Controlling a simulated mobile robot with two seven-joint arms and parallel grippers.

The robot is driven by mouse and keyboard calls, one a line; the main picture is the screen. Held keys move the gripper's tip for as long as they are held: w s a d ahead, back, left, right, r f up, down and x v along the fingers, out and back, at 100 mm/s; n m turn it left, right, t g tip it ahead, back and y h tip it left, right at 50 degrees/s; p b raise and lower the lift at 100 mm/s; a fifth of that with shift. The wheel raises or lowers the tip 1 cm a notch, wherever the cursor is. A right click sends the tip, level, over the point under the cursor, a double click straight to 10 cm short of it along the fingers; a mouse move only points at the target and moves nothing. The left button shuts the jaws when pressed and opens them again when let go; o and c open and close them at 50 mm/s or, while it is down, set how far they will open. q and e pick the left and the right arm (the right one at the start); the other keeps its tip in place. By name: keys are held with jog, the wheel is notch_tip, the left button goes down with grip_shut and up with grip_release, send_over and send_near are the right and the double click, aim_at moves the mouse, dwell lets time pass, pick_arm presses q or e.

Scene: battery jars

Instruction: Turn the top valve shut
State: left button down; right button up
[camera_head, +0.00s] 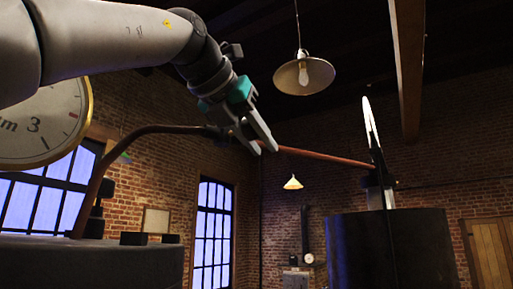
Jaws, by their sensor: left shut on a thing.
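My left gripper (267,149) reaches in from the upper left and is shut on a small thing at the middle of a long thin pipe. That thing is mostly hidden by the fingers; it appears to be the top valve, but its handle's angle cannot be told. The pipe's dark part (160,130) bends up from the dark vessel at the left. Its copper part (325,157) runs right from the gripper to the fitting on the dark cylinder. My right gripper is not in view.
A lamp (304,76) hangs right of my gripper. A large dial (45,125) is at left.

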pick_arm(q)
jog(key=shift+a+r, duration=0.1)
jog(key=shift+r, duration=0.1)
jog(key=c, duration=1.1)
grip_release()
jog(key=o, duration=0.4)
jog(key=shift+f, duration=0.15)
jog(key=shift+o, duration=0.2)
jog(key=b+v, duration=0.1)
jog(key=v, duration=1.4)
jog(key=shift+s, duration=0.1)
